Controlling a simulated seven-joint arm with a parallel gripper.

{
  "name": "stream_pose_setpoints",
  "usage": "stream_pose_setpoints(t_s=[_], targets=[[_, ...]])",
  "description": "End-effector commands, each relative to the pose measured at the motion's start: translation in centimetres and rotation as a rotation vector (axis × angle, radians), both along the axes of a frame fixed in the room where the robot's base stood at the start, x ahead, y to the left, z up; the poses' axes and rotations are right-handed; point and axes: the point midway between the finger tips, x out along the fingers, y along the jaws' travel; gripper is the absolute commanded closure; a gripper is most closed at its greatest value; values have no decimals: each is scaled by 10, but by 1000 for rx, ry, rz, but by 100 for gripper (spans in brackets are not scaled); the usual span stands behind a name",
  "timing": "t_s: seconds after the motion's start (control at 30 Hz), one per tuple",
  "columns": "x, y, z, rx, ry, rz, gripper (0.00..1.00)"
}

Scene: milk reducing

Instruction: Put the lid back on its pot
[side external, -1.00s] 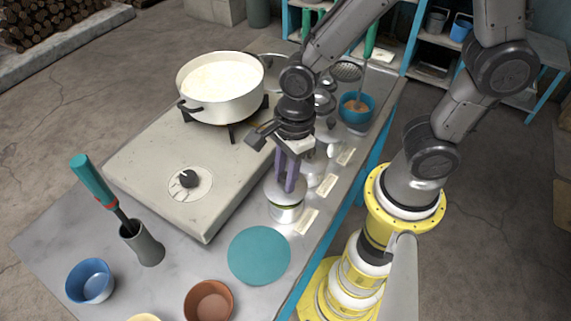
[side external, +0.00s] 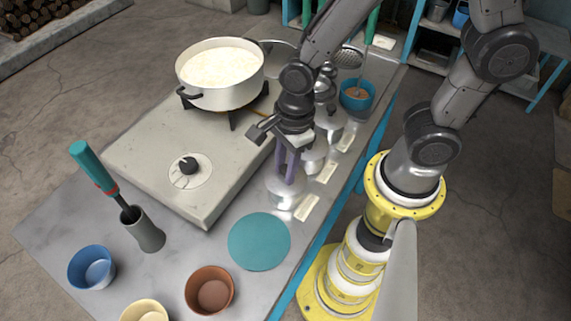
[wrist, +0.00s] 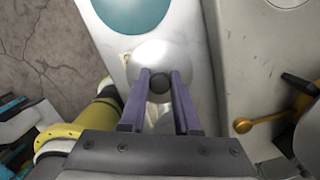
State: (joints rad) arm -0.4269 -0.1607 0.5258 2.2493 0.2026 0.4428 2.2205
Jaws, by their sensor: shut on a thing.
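My gripper (side external: 288,180) points down over the near end of a row of small silver pots. In the wrist view, its two purple fingers (wrist: 160,84) are shut on the dark knob (wrist: 159,84) of a round, shiny silver lid (wrist: 153,56). The lid also shows in the side view (side external: 277,186), under my fingertips. A small pale metal pot (side external: 284,202) is directly below it on the counter. I cannot tell whether the lid touches the pot's rim, as the lid hides the opening from above.
A large white pot (side external: 220,97) of milk stands on the stove (side external: 150,150) to the left. A teal mat (side external: 259,242) lies in front. More small silver pots (side external: 313,158) stand behind, with a blue bowl (side external: 357,97) beyond. A tool holder (side external: 148,236) and bowls stand at the front left.

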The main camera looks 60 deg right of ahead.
Motion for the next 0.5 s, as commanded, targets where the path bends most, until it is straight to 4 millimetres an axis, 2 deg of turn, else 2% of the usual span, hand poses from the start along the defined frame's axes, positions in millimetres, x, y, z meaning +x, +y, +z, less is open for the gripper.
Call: stream_pose_setpoints(t_s=[0.47,0.5], targets=[[0,0,-9,1,-1,0,100],[1,0,-8,1,-1,0,64]])
